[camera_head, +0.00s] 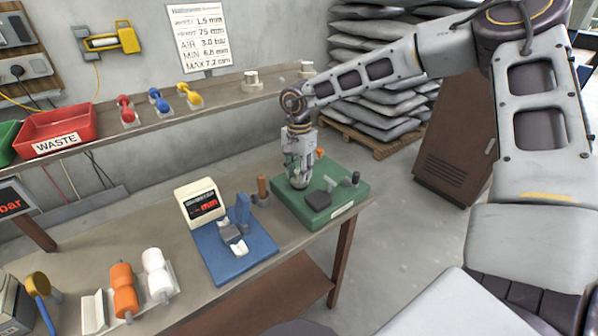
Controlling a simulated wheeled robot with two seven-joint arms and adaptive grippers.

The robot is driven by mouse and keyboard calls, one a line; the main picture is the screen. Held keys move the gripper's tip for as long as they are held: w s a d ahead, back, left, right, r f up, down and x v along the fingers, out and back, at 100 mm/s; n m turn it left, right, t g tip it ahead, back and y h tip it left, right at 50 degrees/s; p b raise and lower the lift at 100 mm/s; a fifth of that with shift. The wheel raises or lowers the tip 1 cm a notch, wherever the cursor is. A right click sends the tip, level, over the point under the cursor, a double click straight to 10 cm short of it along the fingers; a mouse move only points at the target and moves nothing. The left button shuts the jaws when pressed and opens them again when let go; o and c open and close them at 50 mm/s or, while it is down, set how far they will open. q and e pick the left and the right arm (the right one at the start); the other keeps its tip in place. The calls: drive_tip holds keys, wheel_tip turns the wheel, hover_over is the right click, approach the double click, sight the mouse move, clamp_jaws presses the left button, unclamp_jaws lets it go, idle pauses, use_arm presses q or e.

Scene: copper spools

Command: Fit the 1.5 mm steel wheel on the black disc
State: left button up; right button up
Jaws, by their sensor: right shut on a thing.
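My right gripper (299,166) reaches down over the green base (341,206) on the workbench. It is shut on a small grey rounded thing (300,182) low between its fingers. The thing looks metallic, but it is too small and covered to tell whether it is the 1.5 mm steel wheel. It is over the back left part of the green base; whether it touches is unclear. A dark block (318,200) sits on the base in front of the gripper. I cannot make out the black disc for sure; the gripper may hide it. My left gripper is out of view.
A blue stand (240,262) and a white display (200,203) are left of the green base. Orange (124,290) and white (157,276) spools lie at the front left. Above is a shelf with a red WASTE bin (57,125) and red, blue and yellow pieces.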

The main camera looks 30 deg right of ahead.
drive_tip(key=shift+f+b, duration=0.25)
drive_tip(key=shift+b, duration=0.05)
idle(0.8)
drive_tip(key=o, duration=1.2)
drive_tip(key=shift+r, duration=0.15)
wheel_tip(320, 180, up, 12)
idle(0.9)
wheel_tip(320, 180, up, 9)
drive_tip(key=p, duration=0.9)
drive_tip(key=shift+r+p, duration=0.35)
drive_tip(key=shift+p, duration=0.15)
